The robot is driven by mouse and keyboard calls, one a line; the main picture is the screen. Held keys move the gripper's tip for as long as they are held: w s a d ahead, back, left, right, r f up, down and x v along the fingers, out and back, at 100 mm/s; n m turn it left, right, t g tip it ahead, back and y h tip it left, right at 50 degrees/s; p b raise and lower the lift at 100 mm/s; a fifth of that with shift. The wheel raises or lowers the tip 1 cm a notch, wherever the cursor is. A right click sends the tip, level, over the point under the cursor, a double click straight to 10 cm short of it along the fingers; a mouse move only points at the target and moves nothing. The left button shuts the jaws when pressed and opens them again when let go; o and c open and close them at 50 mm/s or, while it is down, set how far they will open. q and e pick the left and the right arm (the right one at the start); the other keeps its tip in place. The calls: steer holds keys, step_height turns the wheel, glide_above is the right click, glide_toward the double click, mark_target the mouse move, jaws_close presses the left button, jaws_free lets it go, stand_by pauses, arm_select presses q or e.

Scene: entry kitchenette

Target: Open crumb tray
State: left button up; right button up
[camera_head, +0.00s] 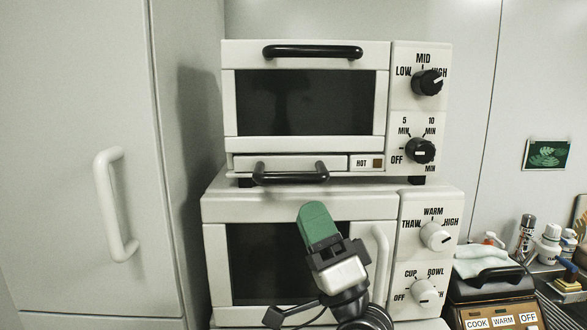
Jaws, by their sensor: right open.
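The crumb tray (335,161) is the low white panel under the dark glass door of the upper toaster oven (229,108). Its front looks flush with the oven's front. A curved black handle (290,178) stands out from its lower part. My right gripper (319,222), with green finger pads, points upward in front of the lower oven. It is below and slightly right of the tray handle in the picture, apart from it. It is open and empty; one finger hides most of the other. My left gripper is out of view.
The lower white oven (215,212) has a white upright handle (382,262) close behind my right gripper. A tall cabinet with a white handle (117,204) stands left. A black-handled appliance (495,285) and bottles (548,243) are at the right.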

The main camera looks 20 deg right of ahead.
mark_target(293, 180)
steer(key=p+x, duration=0.2)
steer(key=x, duration=0.4)
steer(key=shift+w+a+r, duration=0.15)
steer(key=shift+w+r, duration=0.05)
steer(key=shift+w, duration=0.05)
jaws_close()
